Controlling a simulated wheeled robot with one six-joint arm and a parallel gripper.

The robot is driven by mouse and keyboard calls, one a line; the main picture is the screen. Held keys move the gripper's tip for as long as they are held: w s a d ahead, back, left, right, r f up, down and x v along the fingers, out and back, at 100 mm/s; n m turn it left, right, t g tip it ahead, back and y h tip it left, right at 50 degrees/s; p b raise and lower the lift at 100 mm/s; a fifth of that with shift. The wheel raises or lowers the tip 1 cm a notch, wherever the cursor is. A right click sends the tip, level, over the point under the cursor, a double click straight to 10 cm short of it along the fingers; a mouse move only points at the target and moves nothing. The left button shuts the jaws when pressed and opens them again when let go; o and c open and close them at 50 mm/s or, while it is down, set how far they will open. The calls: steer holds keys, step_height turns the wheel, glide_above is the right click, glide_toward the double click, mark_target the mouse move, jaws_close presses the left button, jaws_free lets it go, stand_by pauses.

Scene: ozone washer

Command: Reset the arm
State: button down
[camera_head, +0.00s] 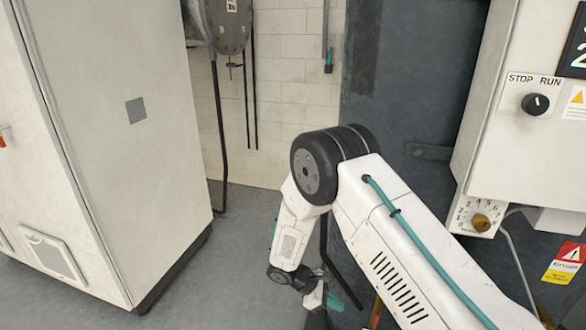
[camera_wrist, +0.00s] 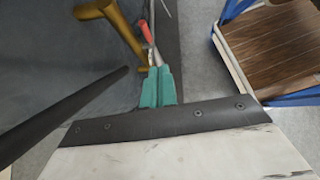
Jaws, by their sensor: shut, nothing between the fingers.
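My gripper (camera_wrist: 157,72) shows in the wrist view as two teal fingers pressed together, with nothing between them. In the head view my arm (camera_head: 400,240) is bent at a dark elbow joint, and its forearm hangs down toward the floor. The gripper end is low at the bottom edge of that view and only partly visible.
A white control box with a STOP/RUN knob (camera_head: 535,103) and a dial (camera_head: 480,222) stands right of my arm. A tall white cabinet (camera_head: 120,120) stands left. In the wrist view, yellow pipe (camera_wrist: 120,30) and a wooden-topped blue-framed surface (camera_wrist: 270,45) lie beyond the fingers.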

steer(key=s+d+r+m+g+y, duration=0.1)
steer(key=s+d+r+m+y, duration=0.15)
steer(key=s+r, duration=0.45)
steer(key=s+d+r+m+g+y, duration=0.15)
steer(key=r+m, duration=0.25)
steer(key=r, duration=0.8)
steer(key=s+d+r+m+y, duration=0.1)
steer(key=s+d+r+m, duration=0.15)
steer(key=s+r, duration=0.45)
steer(key=s+d+r+m+t+y, duration=0.2)
steer(key=s+r+m+t, duration=0.1)
steer(key=s+r, duration=0.4)
steer(key=s+d+r+m+t+y, duration=0.2)
steer(key=s+r, duration=0.4)
steer(key=r, duration=0.4)
steer(key=shift+s+d+r+m+t+y, duration=0.15)
steer(key=shift+s+d+m+t+y, duration=0.25)
steer(key=shift+d+m, duration=0.3)
steer(key=shift+a, duration=0.1)
